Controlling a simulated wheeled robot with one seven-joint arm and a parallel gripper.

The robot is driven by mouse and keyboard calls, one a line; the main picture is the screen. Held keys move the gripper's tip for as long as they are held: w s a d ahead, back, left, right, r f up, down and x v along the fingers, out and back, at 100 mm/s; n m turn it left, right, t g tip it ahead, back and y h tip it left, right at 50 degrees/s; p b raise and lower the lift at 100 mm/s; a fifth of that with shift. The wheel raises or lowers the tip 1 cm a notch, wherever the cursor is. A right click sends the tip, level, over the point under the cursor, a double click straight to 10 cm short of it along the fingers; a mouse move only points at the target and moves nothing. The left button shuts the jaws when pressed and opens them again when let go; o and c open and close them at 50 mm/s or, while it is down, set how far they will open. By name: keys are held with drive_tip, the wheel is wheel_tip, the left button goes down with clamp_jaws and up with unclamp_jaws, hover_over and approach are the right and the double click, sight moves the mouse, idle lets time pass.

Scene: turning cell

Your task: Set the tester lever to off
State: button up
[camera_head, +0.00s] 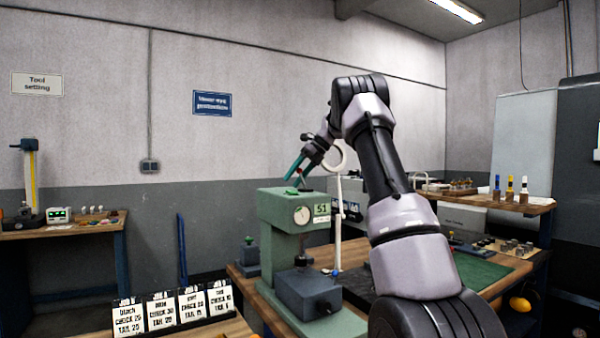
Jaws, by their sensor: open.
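A dark knob (301,258) stands at the tester's front, above a grey box (308,293). I cannot make out which part is the lever or its setting.
A white stand with a ring (338,215) rises right beside the tester, close to my arm. Tent cards (192,307) stand at the front left. Bottles (510,188) stand on a shelf at the right. A side table (70,228) is at the far left.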

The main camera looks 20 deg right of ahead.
drive_tip(key=v, duration=1)
drive_tip(key=shift+r, duration=0.2)
